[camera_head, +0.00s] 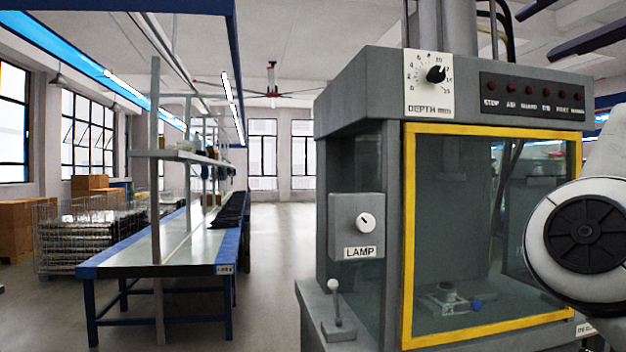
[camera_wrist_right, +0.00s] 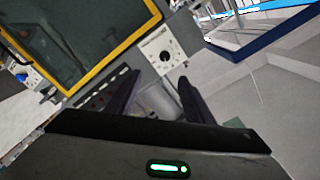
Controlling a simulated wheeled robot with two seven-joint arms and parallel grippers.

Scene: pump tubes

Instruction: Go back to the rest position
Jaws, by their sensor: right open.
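My right gripper (camera_wrist_right: 157,84) shows in the right wrist view, its two dark fingers apart and nothing held between them. In the head view my right arm link (camera_head: 580,235) covers the right edge of the machine, and the gripper itself is not clearly seen there. The grey machine (camera_head: 355,90) has a closed yellow-framed window (camera_head: 490,220). My left gripper is in neither view.
A small lever (camera_head: 335,300) stands on the machine's front ledge below the lamp box. A depth dial (camera_head: 430,78) and a row of red buttons (camera_head: 535,98) are above the window. A long blue-edged workbench (camera_head: 170,250) is at left, with open floor (camera_head: 275,270) between.

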